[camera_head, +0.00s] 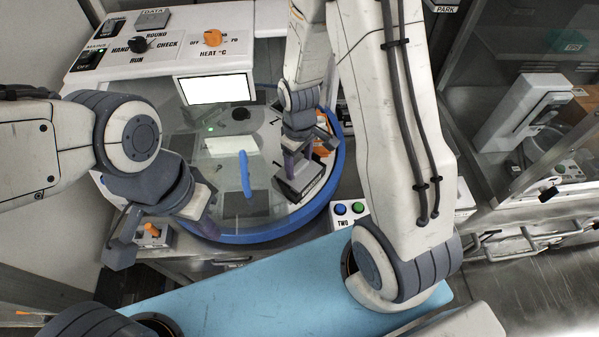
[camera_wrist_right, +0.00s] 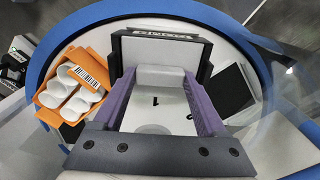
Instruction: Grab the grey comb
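A light grey bar, which looks like the grey comb (camera_wrist_right: 160,78), lies between my right gripper's fingertips in the right wrist view. It stands at a dark tray with a label (camera_wrist_right: 165,44). My right gripper (camera_wrist_right: 160,85) has its purple fingers wide apart, one on each side of the bar; whether they touch it is unclear. In the head view the right gripper (camera_head: 297,160) points down over the dark tray (camera_head: 304,185), and the comb cannot be made out. My left gripper (camera_head: 163,228) is open and empty at the left, over the ring's near left edge.
A blue-rimmed round table (camera_head: 265,237) carries an orange rack (camera_wrist_right: 57,108) with white tubes. A blue stick (camera_head: 245,175) and a lit screen (camera_head: 215,89) show in the head view. A light blue mat (camera_head: 250,300) lies clear in front.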

